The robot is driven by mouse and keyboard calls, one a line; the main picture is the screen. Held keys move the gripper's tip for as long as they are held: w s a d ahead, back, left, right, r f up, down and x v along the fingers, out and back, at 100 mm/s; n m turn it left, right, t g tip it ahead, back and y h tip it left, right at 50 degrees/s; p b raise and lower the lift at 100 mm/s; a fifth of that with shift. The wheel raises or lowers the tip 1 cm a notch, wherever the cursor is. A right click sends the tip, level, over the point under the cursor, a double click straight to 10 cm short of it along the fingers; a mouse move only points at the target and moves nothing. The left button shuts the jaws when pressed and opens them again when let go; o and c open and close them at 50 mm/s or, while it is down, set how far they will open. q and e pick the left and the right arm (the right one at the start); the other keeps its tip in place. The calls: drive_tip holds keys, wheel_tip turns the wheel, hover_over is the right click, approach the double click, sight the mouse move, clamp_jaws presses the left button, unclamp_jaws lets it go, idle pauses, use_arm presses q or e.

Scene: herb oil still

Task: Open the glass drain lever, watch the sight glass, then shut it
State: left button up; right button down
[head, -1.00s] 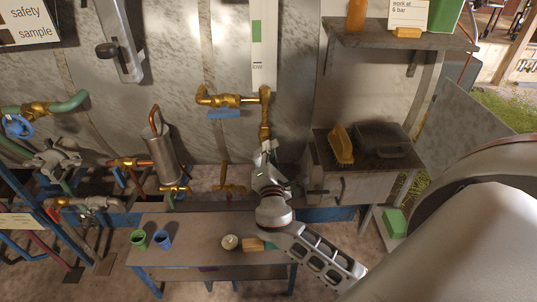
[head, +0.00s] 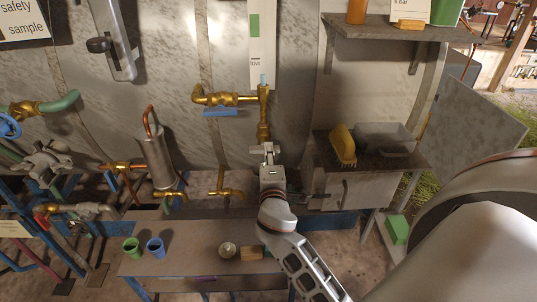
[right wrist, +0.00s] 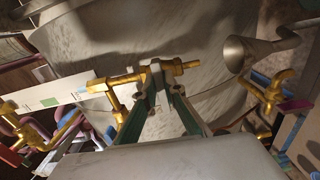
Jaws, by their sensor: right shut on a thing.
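The sight glass gauge is a tall white strip (head: 262,42) with a green band and a "low" label. A small pale-blue piece (head: 263,80) shows at its lower end. Below it a brass pipe (head: 263,118) runs down to my right gripper (head: 264,150). A side brass fitting (head: 228,99) has a blue lever (head: 221,112), lying level. In the right wrist view my right gripper (right wrist: 157,70) is shut around the brass drain fitting (right wrist: 128,78); the fingers hide the gripped part, and I cannot tell the drain lever's angle. My left gripper is not in view.
A low table (head: 190,262) below holds a green cup (head: 131,247), a blue cup (head: 156,248) and a round dish (head: 228,250). A cabinet (head: 350,188) with a yellow brush (head: 343,145) stands close right of the gripper. A copper-piped cylinder (head: 156,160) is at left.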

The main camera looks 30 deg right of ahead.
drive_tip(key=shift+f, duration=0.1)
idle(0.3)
drive_tip(key=c, duration=2.1)
unclamp_jaws()
drive_tip(key=shift+c, duration=0.2)
drive_tip(key=v, duration=0.7)
drive_tip(key=shift+s, duration=0.3)
drive_tip(key=shift+a, duration=0.15)
drive_tip(key=s+a+f+m+g+y, duration=0.15)
drive_tip(key=a+f+y, duration=0.25)
drive_tip(key=f, duration=0.4)
drive_tip(key=s+a+f+y, duration=0.3)
drive_tip(key=f, duration=0.6)
drive_tip(key=s+a+f+m+g+y, duration=0.3)
drive_tip(key=s+a+f+m+y, duration=0.2)
drive_tip(key=s+f, duration=0.7)
drive_tip(key=shift+s+a+f+m, duration=0.2)
drive_tip(key=shift+s+a+m, duration=0.15)
drive_tip(key=shift+s+a, duration=0.35)
